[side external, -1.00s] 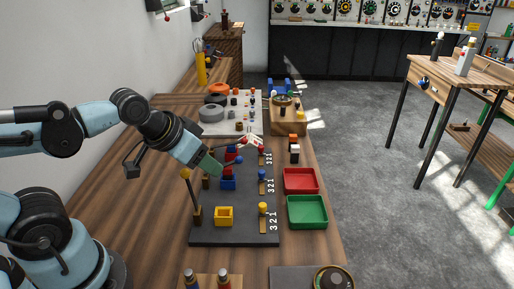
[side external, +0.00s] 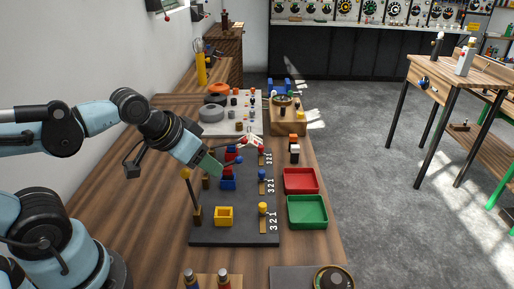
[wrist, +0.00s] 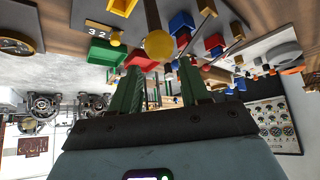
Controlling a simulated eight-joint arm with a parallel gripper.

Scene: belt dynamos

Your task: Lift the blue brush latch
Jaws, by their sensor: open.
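A dark board (side external: 210,237) carries yellow, blue and red sets of parts. In the blue set, a blue box (side external: 228,184) sits mid-board and a blue knob (side external: 262,174) stands by a 3-2-1 scale at the right. A blue ball (side external: 239,160) shows on a lever behind the box. I cannot tell which part is the brush latch. My gripper (side external: 217,169) is open and empty, its green fingers above the board, left of and near the blue ball and box in the picture. The wrist view shows both fingers (wrist: 160,88) apart.
A yellow ball (side external: 185,174) tops a tall tilted lever at the left, close to my gripper; it also looms in the wrist view (wrist: 159,45). A yellow box (side external: 224,217) sits in front. Red (side external: 300,181) and green (side external: 307,212) trays lie to the right.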

